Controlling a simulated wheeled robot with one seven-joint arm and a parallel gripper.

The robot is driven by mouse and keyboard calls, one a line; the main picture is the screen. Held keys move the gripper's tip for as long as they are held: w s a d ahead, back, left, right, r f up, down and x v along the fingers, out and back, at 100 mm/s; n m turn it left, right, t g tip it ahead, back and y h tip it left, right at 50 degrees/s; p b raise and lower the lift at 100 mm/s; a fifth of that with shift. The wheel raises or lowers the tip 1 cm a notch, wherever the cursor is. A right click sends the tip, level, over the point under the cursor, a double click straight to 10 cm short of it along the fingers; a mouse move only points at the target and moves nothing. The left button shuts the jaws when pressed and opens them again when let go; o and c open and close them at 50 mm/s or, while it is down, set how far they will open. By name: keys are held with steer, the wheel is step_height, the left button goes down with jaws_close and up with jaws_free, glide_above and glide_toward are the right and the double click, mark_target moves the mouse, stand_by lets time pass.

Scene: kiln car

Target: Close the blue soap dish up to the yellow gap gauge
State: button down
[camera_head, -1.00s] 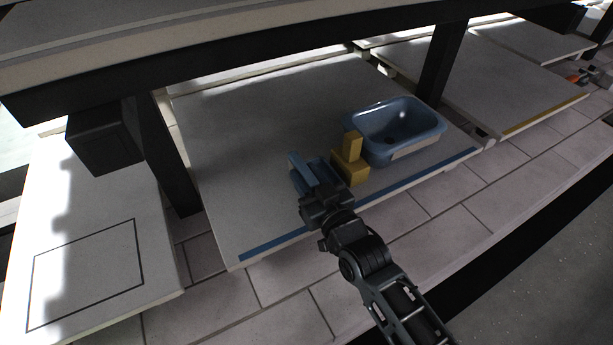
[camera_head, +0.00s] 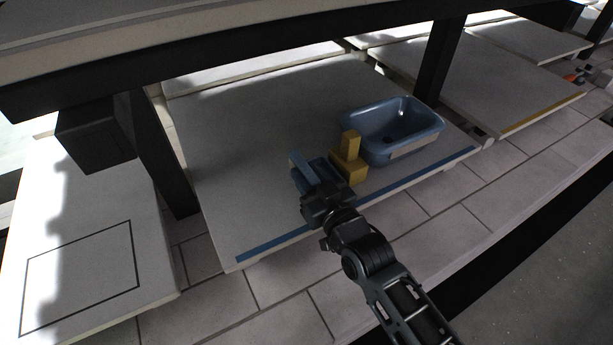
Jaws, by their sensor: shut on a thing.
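The blue soap dish (camera_head: 301,170) is small and sits on the pale slab near its front edge, partly hidden by my gripper. My gripper (camera_head: 318,178) is shut on the soap dish, reaching in from the front. The yellow gap gauge (camera_head: 351,168) is a block with a taller upright part, just right of the dish. The dish and gauge look very close; I cannot tell whether they touch. A blue basin (camera_head: 372,148) stands directly right of and behind the gauge, seemingly against it.
The pale slab (camera_head: 240,140) has a blue strip (camera_head: 290,244) along its front edge. The slab's left and middle are clear. Another slab (camera_head: 490,80) with a yellow strip lies right.

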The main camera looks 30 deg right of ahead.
steer(key=shift+d+r+b, duration=0.1)
steer(key=shift+d+b, duration=0.35)
steer(key=shift+b, duration=0.1)
stand_by(0.6)
steer(key=shift+f, duration=0.2)
stand_by(1.2)
steer(key=c, duration=0.8)
jaws_free()
steer(key=shift+o, duration=0.2)
steer(key=shift+f, duration=0.15)
steer(key=shift+s, duration=3.9)
